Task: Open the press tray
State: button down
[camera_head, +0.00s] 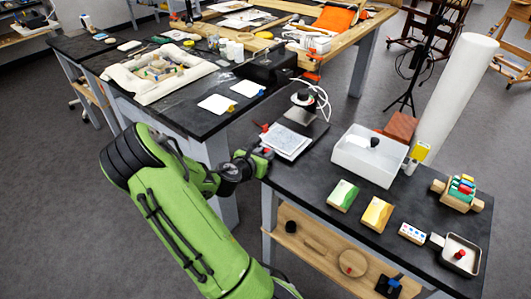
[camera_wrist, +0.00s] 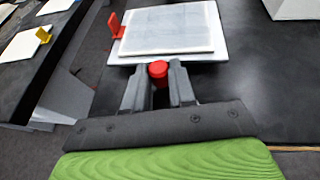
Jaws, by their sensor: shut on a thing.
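The press tray (camera_head: 284,144) is a flat white tray with a grey sheet or plate on it, at the left end of the near black table. In the wrist view the tray (camera_wrist: 121,59) lies just beyond my fingers, with a red knob (camera_wrist: 158,70) at its near edge. My gripper (camera_wrist: 159,82) is shut on the red knob, one dark finger on each side. In the head view my gripper (camera_head: 261,160) is at the table's left edge beside the tray, and my green arm hides part of the table side. A small red tab (camera_wrist: 114,25) stands at the tray's far left corner.
A black press with a round head (camera_head: 303,97) stands behind the tray. A white open bin (camera_head: 369,155) is to the right. Green (camera_head: 342,195) and yellow (camera_head: 376,214) blocks lie near the front edge. Bare black tabletop lies right of the tray.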

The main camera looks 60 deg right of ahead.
jog(key=c, duration=0.9)
grip_release()
jog(key=v, duration=1.5)
jog(key=shift+a, duration=0.4)
